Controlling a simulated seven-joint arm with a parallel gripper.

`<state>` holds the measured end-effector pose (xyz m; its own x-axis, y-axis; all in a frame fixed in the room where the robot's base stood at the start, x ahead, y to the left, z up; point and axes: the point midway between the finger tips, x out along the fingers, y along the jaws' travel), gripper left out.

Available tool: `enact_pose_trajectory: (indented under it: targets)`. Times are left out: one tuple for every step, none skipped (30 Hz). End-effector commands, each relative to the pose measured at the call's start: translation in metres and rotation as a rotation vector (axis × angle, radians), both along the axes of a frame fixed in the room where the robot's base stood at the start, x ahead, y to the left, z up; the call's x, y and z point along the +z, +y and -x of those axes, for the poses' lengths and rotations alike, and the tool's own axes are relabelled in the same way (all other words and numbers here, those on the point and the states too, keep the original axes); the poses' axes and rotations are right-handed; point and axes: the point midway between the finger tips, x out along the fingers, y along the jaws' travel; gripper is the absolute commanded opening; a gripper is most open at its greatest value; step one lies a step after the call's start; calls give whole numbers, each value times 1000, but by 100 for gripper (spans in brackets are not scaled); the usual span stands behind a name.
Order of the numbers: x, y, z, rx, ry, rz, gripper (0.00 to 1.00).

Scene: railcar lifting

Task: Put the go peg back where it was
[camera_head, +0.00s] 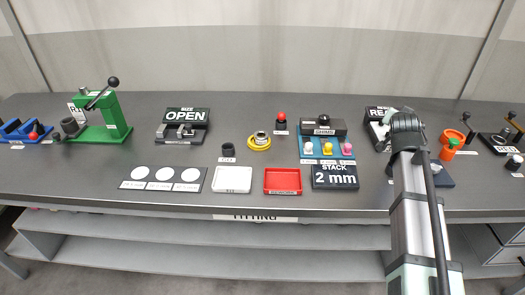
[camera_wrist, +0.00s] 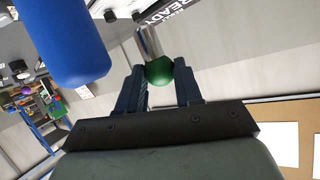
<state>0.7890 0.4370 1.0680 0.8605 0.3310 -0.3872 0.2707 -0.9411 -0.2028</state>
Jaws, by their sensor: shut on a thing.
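The go peg (camera_wrist: 159,70) shows in the wrist view as a green ball end with a short metallic shaft running up and away from it. My gripper (camera_wrist: 160,80) has its two dark fingers on either side of the green ball and is shut on it. I cannot tell whether the far end of the shaft is free or in a hole. In the head view my arm covers the gripper and the peg. A display unit with a sign beginning "REA" (camera_head: 380,113) stands just left of my arm; its "READY" lettering (camera_wrist: 160,12) shows in the wrist view.
A large blue rounded cylinder (camera_wrist: 72,40) fills the upper left of the wrist view, close to my gripper. An orange piece with a green top (camera_head: 449,150) stands right of my arm.

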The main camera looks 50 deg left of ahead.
Motion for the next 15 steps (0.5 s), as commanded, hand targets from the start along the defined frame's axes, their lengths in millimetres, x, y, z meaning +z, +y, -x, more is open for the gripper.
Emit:
enact_pose_trajectory:
  targets:
    - [-1,17,6,11,1,1,0]
    - [-2,27,10,15,2,1,0]
    - [-3,38,16,21,2,2,0]
    - [-4,48,20,24,3,2,0]
    - [-5,57,25,29,4,2,0]
    - [-6,69,31,34,5,2,0]
    - [-7,78,36,37,6,3,0]
    - [-8,87,41,40,6,3,0]
    - [-9,100,48,44,6,3,0]
    - [-10,109,53,48,7,3,0]
    - [-11,118,59,51,7,3,0]
    - [-12,129,66,54,8,4,0]
    - [-13,138,72,56,9,4,0]
    - [-14,146,78,58,9,5,0]
    - [-15,158,86,60,10,5,0]
